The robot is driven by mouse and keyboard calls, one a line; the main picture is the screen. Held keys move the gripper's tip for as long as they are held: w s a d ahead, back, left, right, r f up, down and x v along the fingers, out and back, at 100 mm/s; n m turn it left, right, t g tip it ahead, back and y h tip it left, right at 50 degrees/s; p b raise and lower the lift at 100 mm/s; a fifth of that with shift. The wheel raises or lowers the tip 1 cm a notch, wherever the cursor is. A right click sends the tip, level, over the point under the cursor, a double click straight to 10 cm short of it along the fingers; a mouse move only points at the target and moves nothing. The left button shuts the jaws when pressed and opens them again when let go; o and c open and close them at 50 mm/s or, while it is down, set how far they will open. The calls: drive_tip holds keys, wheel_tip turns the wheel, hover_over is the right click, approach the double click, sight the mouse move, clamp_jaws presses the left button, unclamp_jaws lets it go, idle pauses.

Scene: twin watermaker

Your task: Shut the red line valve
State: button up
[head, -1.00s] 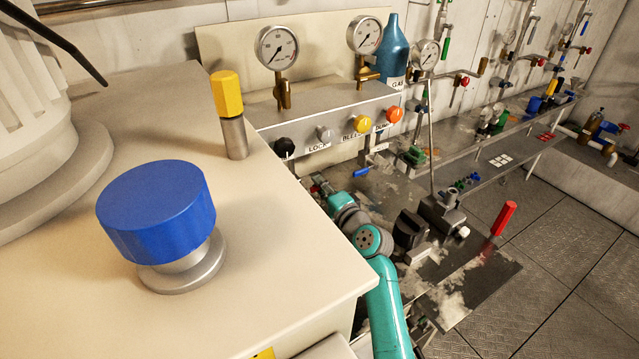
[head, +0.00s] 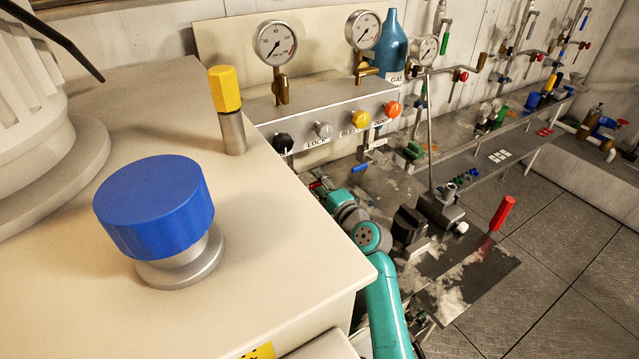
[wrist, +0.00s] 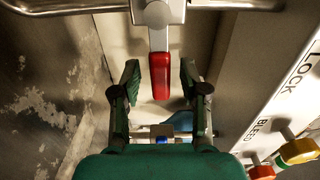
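The red valve handle (wrist: 160,76) hangs from a grey metal fitting (wrist: 158,14) at the top centre of the wrist view. My gripper (wrist: 160,80) is open, with one green finger on each side of the red handle. Gaps show between the handle and both fingers, so it does not appear to touch either. In the head view my teal arm reaches down behind the cream cabinet's edge. My gripper's fingers cannot be made out clearly there.
The labelled panel (wrist: 285,110) with knobs runs close along the right of the wrist view. In the head view a blue lever (head: 361,168) hangs below that panel. The cream cabinet (head: 290,270) with a blue knob (head: 155,205) fills the left. Open floor lies right.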

drive_tip(key=v, duration=1.2)
drive_tip(key=shift+s, duration=0.1)
idle(0.4)
